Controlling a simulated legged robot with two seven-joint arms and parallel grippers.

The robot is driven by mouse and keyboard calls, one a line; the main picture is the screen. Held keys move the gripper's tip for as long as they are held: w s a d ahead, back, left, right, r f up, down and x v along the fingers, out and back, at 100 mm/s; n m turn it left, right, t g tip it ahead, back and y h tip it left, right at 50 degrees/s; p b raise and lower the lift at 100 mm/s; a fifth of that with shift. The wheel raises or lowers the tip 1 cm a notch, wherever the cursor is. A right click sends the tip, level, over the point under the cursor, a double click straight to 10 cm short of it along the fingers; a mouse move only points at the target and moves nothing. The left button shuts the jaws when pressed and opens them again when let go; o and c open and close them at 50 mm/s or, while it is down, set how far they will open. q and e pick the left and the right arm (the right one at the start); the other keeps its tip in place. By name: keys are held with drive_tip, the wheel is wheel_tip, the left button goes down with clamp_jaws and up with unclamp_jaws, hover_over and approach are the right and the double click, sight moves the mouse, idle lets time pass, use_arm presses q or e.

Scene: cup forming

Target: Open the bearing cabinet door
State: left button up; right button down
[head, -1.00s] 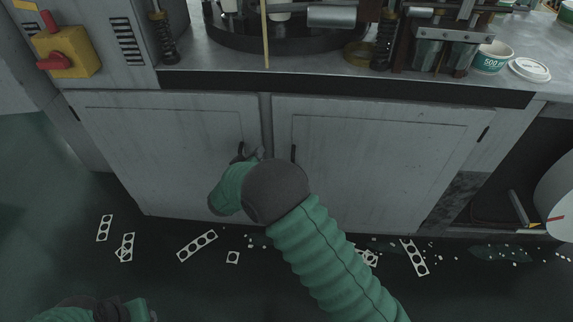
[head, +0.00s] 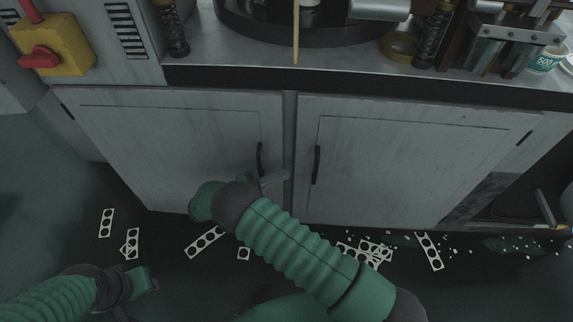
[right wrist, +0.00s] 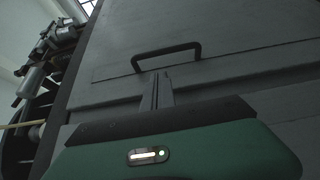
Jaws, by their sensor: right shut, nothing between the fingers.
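The grey cabinet has two shut doors, a left door (head: 180,150) and a right door (head: 400,165). Each has a dark bar handle near the middle seam: the left handle (head: 260,159) and the right handle (head: 316,165). My right gripper (head: 275,179) is shut and empty, in front of the seam between the lower parts of the handles. In the right wrist view its fingers (right wrist: 157,90) point at a dark handle (right wrist: 166,57), seemingly the right one, with no grip on it. My left gripper (head: 146,281) is low at the left, away from the doors; its fingers are unclear.
A worktop edge (head: 350,84) overhangs the doors, with machinery above. A yellow box with a red switch (head: 58,48) is at the upper left. Punched white strips (head: 205,241) and scraps litter the floor. An open bay (head: 515,190) lies right of the doors.

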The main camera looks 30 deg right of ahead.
sight(307, 166)
drive_tip(key=d+b, duration=0.1)
drive_tip(key=d, duration=0.7)
drive_tip(key=shift+s+d, duration=0.1)
drive_tip(key=shift+d, duration=0.3)
